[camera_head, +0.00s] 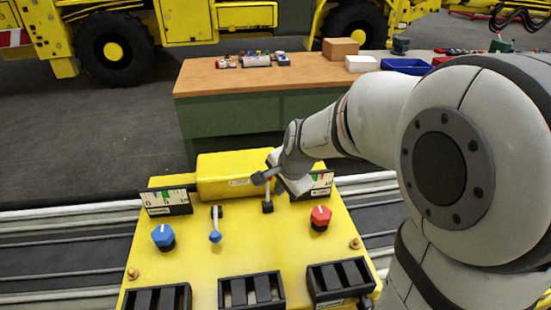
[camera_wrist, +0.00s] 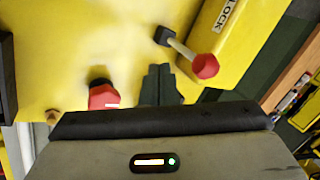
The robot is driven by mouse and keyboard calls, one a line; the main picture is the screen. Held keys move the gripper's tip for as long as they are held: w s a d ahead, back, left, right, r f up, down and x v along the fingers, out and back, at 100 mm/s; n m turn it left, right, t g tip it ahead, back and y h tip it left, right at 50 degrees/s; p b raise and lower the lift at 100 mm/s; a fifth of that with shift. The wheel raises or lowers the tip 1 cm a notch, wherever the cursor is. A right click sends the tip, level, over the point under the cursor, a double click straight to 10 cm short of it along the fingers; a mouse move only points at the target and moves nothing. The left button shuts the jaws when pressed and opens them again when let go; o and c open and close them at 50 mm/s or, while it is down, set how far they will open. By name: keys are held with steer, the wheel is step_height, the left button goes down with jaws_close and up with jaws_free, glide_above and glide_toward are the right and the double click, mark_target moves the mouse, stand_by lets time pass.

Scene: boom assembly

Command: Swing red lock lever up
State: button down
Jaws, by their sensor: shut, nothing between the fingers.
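The red lock lever (camera_wrist: 182,48) shows in the wrist view, with a dark base, a pale shaft and a red knob end. Its knob end is beside the yellow box lettered LOCK (camera_wrist: 222,35). In the head view the lever (camera_head: 268,195) rises from its base toward the yellow box, its top partly hidden by my gripper. My gripper (camera_head: 260,178) is shut and empty, just above the lever's top end. In the wrist view its closed fingers (camera_wrist: 160,72) lie to the left of the red knob end, with a gap in the picture; I cannot tell whether they touch.
The yellow panel (camera_head: 185,265) also carries a blue lever (camera_head: 215,225) pointing down, a blue dial (camera_head: 163,236), a red dial (camera_head: 320,217), two gauges and several black switches. A wooden-topped workbench (camera_head: 230,82) stands behind. Yellow machinery is farther back.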

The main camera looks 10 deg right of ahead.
steer(key=shift+w+a+r+p, duration=0.15)
steer(key=shift+w+a, duration=0.15)
steer(key=shift+w, duration=0.3)
steer(key=shift+w+a+r+p, duration=0.15)
steer(key=shift+w+a, duration=0.1)
steer(key=shift+w, duration=0.35)
steer(key=w, duration=0.1)
steer(key=w+p, duration=0.1)
steer(key=w+g+p, duration=0.1)
steer(key=shift+w+r, duration=0.3)
steer(key=shift+r, duration=0.15)
steer(key=shift+d, duration=0.1)
